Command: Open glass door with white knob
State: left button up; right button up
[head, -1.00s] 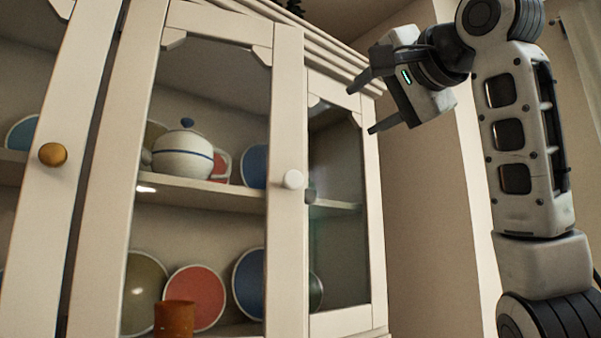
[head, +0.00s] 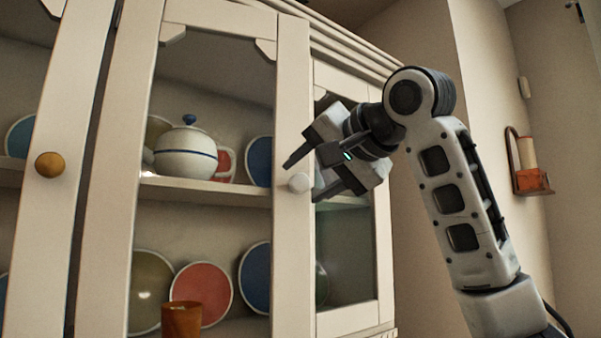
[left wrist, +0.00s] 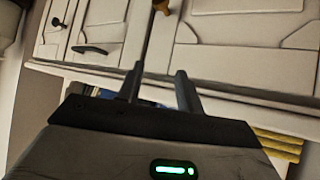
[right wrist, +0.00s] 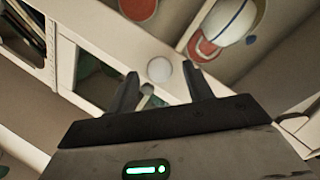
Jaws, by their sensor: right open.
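The glass door (head: 292,260) has a white frame and looks closed. Its round white knob (head: 299,183) sits on the right stile. My right gripper (head: 300,185) is at the knob, with its fingers apart, one above left and one below right of it in the head view. In the right wrist view the knob (right wrist: 159,70) shows between and just beyond the open fingertips; contact cannot be told. My left gripper (left wrist: 160,68) shows only in the left wrist view, fingers apart and empty, facing white cabinet fronts.
Behind the glass are a white teapot (head: 185,152), plates and an orange cup (head: 181,320). A neighbouring door with an orange-brown knob (head: 50,165) is at left. A narrow glass panel (head: 346,255) is right of the knob. A wall holder (head: 527,165) hangs at far right.

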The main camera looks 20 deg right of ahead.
aim_at(302, 181)
jog(key=shift+p+x, duration=0.3)
jog(key=shift+x, duration=1.2)
jog(key=shift+c, duration=0.3)
grip_shut()
jog(key=shift+a, duration=0.1)
